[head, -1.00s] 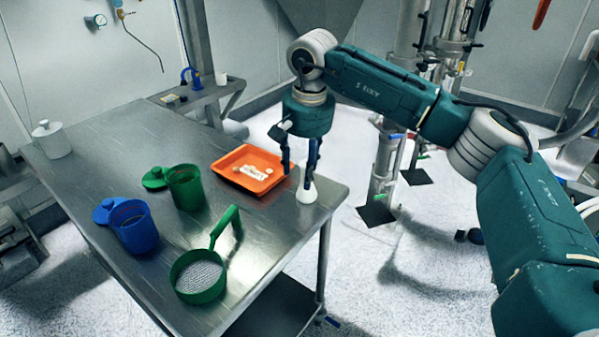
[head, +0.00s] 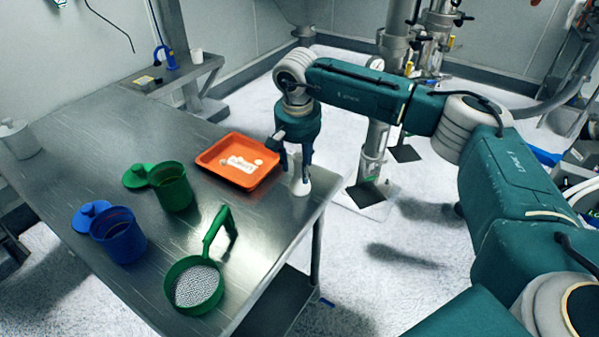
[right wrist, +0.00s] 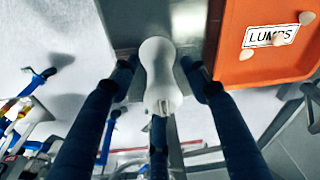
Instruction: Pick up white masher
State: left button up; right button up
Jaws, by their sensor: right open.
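The white masher (head: 300,186) stands upright near the table's right corner, just right of the orange tray. My right gripper (head: 296,170) points straight down over it in the head view, fingers open on either side of its upper part. In the right wrist view the masher (right wrist: 160,75) shows as a white, waisted shape between the spread fingers (right wrist: 160,64). A small gap shows between it and the fingers there. My left gripper is not in view.
The orange tray (head: 205,158) labelled LUMPS holds a few pale pieces close beside the gripper. A green sieve (head: 171,293) with an upright handle, a green cup (head: 174,192) and a blue cup (head: 124,240) stand left. The table's right edge is close to the masher.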

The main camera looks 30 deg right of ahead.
jog(key=shift+d+f, duration=0.1)
jog(key=shift+f, duration=0.4)
jog(key=shift+w+f, duration=0.1)
jog(key=shift+f, duration=0.4)
jog(key=shift+w, duration=0.1)
jog(key=shift+c, duration=0.3)
jog(key=c, duration=0.5)
grip_shut()
jog(key=shift+r, duration=0.2)
pick_arm(q)
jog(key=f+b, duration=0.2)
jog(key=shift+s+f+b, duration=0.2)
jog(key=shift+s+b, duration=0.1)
jog(key=shift+b, duration=0.05)
pick_arm(e)
notch_tip(320, 180, up, 20)
